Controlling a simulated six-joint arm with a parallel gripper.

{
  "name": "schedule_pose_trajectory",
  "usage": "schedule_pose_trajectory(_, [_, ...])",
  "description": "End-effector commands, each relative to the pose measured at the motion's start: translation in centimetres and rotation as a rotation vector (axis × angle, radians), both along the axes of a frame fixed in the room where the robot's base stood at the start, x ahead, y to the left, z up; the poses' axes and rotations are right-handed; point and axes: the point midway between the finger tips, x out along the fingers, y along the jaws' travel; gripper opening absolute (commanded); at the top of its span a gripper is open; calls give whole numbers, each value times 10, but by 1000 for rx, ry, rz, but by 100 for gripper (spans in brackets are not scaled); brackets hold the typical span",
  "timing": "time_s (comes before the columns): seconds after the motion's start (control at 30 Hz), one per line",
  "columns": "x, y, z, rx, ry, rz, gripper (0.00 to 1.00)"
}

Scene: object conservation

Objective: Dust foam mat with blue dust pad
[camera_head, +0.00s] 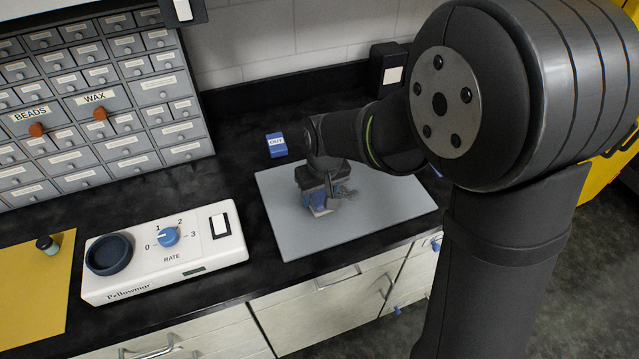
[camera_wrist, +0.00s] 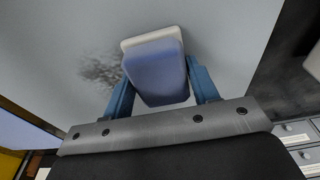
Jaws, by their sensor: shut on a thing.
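The foam mat (camera_head: 400,205) is a flat grey sheet on the dark worktop, and it also fills much of the wrist view (camera_wrist: 225,35). My gripper (camera_head: 320,200) is over the left-middle part of the mat, pointing down. In the wrist view, my gripper's blue fingers (camera_wrist: 160,72) are shut on the blue dust pad (camera_wrist: 158,75), a blue block with a whitish base. The pad is mostly hidden by my gripper in the head view. It is at or just above the mat; I cannot tell if it touches. A dark dust smudge (camera_wrist: 100,71) lies on the mat left of the pad.
A small blue labelled box (camera_head: 276,145) stands behind the mat. Grey drawer cabinets (camera_head: 95,110) stand at the back left. A yellow mat (camera_head: 30,300) with a small dark jar (camera_head: 47,245) is far left.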

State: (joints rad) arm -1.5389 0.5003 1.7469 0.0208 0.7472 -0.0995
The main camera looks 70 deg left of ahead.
Motion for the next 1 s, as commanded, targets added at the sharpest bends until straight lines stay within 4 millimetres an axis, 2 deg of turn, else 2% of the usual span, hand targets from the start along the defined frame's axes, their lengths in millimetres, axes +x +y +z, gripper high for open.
schedule_pose_trajectory(0.03, [7,1,2,2,-1,-3,33])
schedule_pose_trajectory(1.0, [95,0,0,1,-1,-4,33])
